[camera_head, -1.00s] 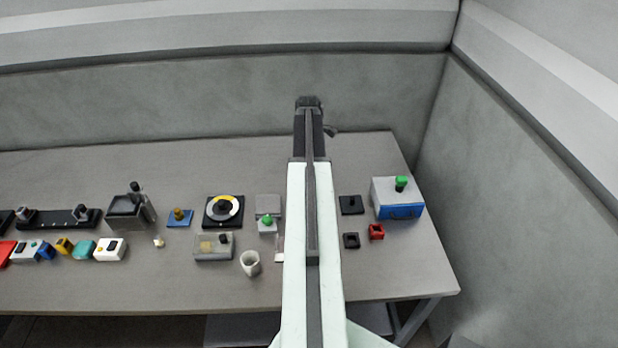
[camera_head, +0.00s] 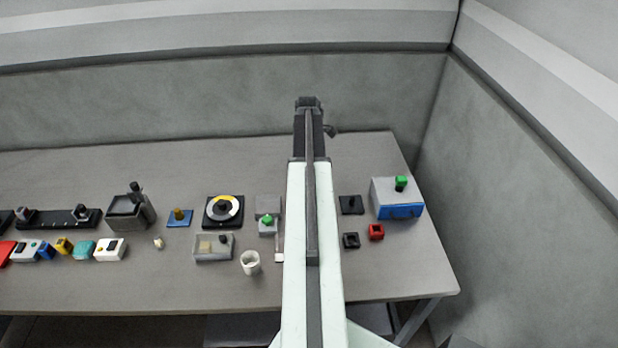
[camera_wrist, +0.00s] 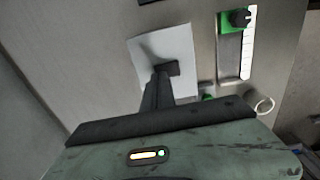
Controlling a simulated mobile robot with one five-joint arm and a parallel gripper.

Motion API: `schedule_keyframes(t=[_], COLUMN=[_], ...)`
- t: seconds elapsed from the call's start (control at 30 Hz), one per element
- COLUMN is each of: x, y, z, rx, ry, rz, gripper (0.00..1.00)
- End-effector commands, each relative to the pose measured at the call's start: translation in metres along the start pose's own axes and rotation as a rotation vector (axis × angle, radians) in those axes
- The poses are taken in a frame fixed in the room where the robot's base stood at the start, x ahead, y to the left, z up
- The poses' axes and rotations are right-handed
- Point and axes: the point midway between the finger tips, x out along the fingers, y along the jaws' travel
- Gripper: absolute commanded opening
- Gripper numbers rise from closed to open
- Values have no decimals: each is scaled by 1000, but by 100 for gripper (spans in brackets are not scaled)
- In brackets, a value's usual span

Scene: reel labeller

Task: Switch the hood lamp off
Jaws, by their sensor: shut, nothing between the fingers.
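My gripper (camera_head: 309,102) is at the far end of my raised arm in the head view. It also shows in the wrist view (camera_wrist: 168,70), with its dark fingers shut and empty. In the wrist view the fingertips are over a pale square plate (camera_wrist: 148,50); I cannot tell whether they touch it. No hood lamp can be told for certain in either view, and I cannot tell whether this plate is its switch. My arm hides the middle of the bench in the head view.
The grey bench (camera_head: 190,285) carries several devices. A green slider with a black knob (camera_wrist: 236,20) is right of the plate in the wrist view. The back strip is clear.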

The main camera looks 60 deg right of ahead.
Motion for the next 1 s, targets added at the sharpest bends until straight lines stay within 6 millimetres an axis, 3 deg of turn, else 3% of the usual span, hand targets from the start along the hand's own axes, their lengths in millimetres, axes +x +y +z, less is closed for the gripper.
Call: schedule_keyframes(t=[1.0], x=[16], y=[0], z=[-1], rx=[-1], ry=[0], rz=[0], gripper=[0])
